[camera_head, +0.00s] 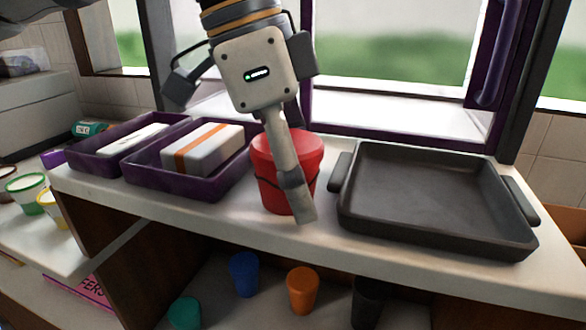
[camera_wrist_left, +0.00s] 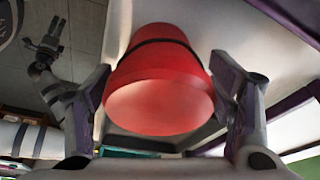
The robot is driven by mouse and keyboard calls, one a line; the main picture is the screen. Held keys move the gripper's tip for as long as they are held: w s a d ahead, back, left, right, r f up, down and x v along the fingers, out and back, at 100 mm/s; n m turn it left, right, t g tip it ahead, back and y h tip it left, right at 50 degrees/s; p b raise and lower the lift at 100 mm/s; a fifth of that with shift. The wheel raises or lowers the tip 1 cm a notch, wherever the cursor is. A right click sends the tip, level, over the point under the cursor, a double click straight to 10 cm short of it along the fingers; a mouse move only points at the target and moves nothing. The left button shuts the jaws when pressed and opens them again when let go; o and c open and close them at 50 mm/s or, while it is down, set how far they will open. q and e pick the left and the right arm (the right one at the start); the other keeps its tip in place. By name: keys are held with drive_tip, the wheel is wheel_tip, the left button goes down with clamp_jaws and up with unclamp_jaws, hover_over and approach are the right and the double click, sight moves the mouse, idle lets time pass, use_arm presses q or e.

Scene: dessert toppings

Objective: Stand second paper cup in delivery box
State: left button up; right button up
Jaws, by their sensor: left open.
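My left gripper (camera_head: 290,175) comes down over a red cup-shaped tub (camera_head: 262,170) with a dark band, upright on the white counter. In the left wrist view the red tub (camera_wrist_left: 160,85) sits between the two spread fingers of my left gripper (camera_wrist_left: 163,100). I cannot tell whether they touch it. White cups with coloured rims, one green (camera_head: 27,190) and one yellow (camera_head: 50,203), stand at the far left. I cannot tell which container is the delivery box. What looks like my right gripper (camera_wrist_left: 45,42) shows small in the left wrist view.
Two purple trays (camera_head: 135,184) stand left of the red tub, holding pale boxes, one with an orange stripe (camera_head: 205,148). A dark empty pan (camera_head: 430,190) stands to the right. Blue (camera_head: 244,274), orange (camera_head: 303,290) and teal (camera_head: 185,312) cups stand below the counter.

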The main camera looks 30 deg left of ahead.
use_arm(q)
drive_tip(key=c, duration=1.3)
drive_tip(key=shift+c, duration=0.7)
